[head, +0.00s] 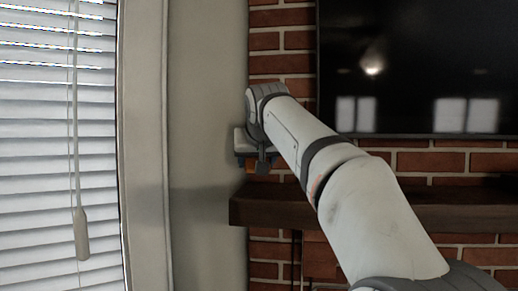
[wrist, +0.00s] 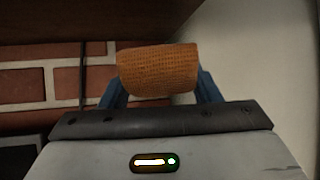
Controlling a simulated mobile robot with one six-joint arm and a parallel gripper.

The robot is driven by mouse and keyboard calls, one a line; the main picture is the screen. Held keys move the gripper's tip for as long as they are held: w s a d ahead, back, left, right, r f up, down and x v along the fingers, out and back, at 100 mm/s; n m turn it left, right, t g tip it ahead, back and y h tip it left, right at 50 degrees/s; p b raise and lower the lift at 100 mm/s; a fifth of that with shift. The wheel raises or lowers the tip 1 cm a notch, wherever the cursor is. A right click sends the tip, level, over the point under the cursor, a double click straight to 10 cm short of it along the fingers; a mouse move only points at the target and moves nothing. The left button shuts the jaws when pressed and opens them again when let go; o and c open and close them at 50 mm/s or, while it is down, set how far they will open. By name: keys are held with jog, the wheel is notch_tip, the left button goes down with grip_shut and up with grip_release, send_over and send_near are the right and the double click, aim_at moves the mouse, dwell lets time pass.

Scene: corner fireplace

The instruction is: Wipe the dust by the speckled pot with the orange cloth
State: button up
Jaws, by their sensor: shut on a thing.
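The orange cloth (wrist: 158,70) is a textured, rounded pad between the two blue fingers of my gripper (wrist: 158,88) in the wrist view. My gripper is shut on it. In the head view my gripper (head: 256,164) is mostly hidden behind my wrist, above the left end of the dark wooden mantel (head: 370,207). The mantel's dark wood also fills the top of the wrist view (wrist: 80,20). I cannot tell whether the cloth touches the mantel. Neither the speckled pot nor the dust shows in either view.
A red brick wall (head: 281,63) rises behind the mantel. A dark television (head: 420,65) hangs at the right. A plain wall (head: 207,130) and a window with white blinds (head: 40,150) are at the left, close to my gripper.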

jog(key=shift+r, duration=1.5)
